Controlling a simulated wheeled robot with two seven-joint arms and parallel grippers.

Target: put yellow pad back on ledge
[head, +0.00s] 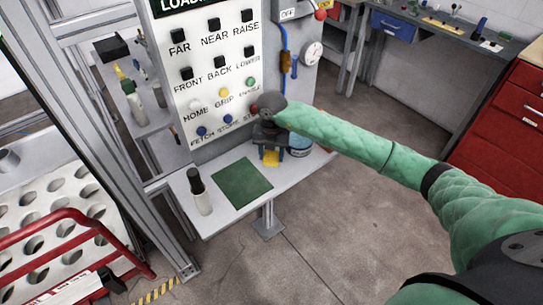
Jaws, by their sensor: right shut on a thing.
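The yellow pad (271,159) is a small yellow block low between the fingers of my right gripper (270,155). My right arm reaches in from the right, and its gripper points down over the grey-white ledge (222,216) under the control panel. The gripper is shut on the pad, and the wrist and fingers hide part of it. The pad is at or just above the ledge surface; I cannot tell whether it touches. My left gripper is not in view.
A green mat (242,183) and a dark-topped bottle (200,192) are on the ledge, left of the gripper. A blue-and-white tin (299,146) stands close on its right. The button panel (213,70) rises behind. A red-railed rack (62,222) is at left.

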